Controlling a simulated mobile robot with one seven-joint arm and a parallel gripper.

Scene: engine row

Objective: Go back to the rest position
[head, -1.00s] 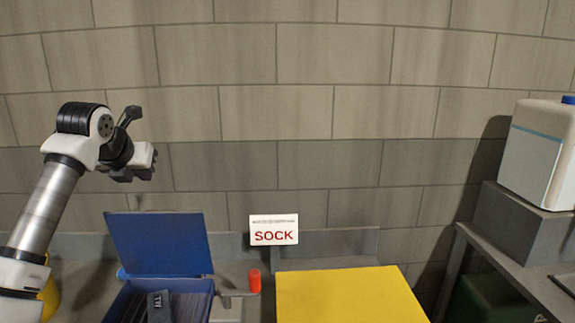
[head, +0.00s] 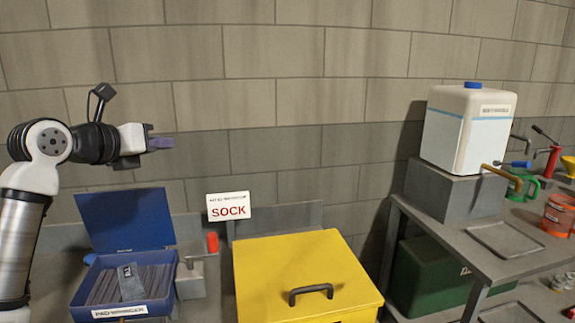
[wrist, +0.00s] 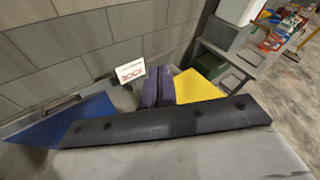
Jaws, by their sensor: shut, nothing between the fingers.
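My gripper (head: 160,143) is at the left of the head view, raised in front of the block wall and above the open blue box. Its purple-grey fingers are together with nothing between them. In the wrist view the closed fingers (wrist: 158,90) point toward the wall and bench, clear of everything. My arm comes up from the lower left and bends at the elbow, with the gripper pointing right.
Below the gripper is an open blue box (head: 128,220) of dark sleeves. A SOCK sign (head: 229,206) and a yellow lidded box (head: 300,262) stand to its right. Farther right, a white tank (head: 467,128) stands on a grey block on a metal bench (head: 440,228).

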